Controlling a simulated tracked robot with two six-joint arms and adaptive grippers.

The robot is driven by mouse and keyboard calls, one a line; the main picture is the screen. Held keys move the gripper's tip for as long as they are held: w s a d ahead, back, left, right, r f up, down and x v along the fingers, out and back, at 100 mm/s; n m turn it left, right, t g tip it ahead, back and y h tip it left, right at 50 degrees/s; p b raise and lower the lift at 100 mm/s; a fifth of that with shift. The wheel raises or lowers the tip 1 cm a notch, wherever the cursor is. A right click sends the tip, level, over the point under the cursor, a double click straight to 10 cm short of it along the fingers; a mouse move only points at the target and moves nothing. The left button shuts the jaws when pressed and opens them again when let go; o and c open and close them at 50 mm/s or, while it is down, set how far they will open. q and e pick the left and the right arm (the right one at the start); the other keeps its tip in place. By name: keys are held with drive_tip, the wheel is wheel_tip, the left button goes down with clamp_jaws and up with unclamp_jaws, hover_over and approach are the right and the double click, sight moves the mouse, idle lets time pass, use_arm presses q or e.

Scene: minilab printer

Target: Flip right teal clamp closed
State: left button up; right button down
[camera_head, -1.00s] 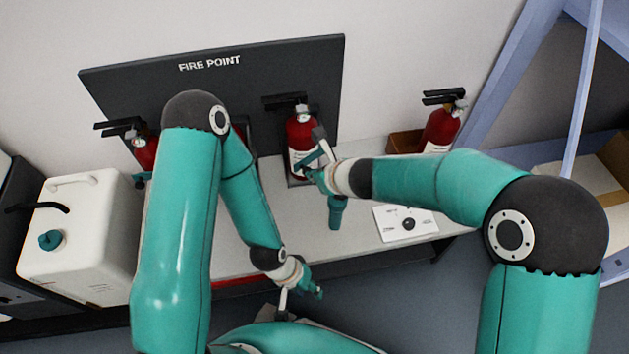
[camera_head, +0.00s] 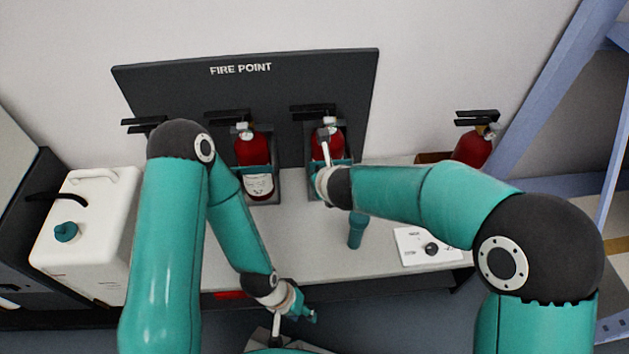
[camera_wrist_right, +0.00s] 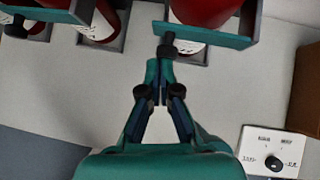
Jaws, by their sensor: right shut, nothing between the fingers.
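The right teal clamp (camera_head: 345,161) runs across the front of a red fire extinguisher (camera_head: 328,143) in the right board bracket. In the right wrist view the clamp bar (camera_wrist_right: 210,37) crosses in front of that extinguisher, with a dark knob near its left end. My right gripper (camera_wrist_right: 160,70) is shut and empty, its tips close to that knob; contact is unclear. In the head view the wrist hides part of the clamp. My left gripper (camera_head: 306,312) hangs low before the table's front edge, away from the clamp; its opening is too small to judge.
Another clamped extinguisher (camera_head: 255,165) stands left. A teal cylinder (camera_head: 357,230) and a white panel with a black knob (camera_head: 430,248) are on the table (camera_head: 300,250). A third extinguisher (camera_head: 472,148) is at right, a white canister (camera_head: 85,220) at left.

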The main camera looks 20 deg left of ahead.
drive_tip(key=shift+w+a, duration=0.1)
drive_tip(key=shift+a, duration=0.15)
idle(0.4)
drive_tip(key=s+d+r+p, duration=0.1)
drive_tip(key=s+d+r, duration=0.3)
drive_tip(key=s+r, duration=0.3)
drive_tip(key=s, duration=0.3)
drive_tip(key=shift+d+r, duration=0.25)
drive_tip(key=shift+d, duration=0.05)
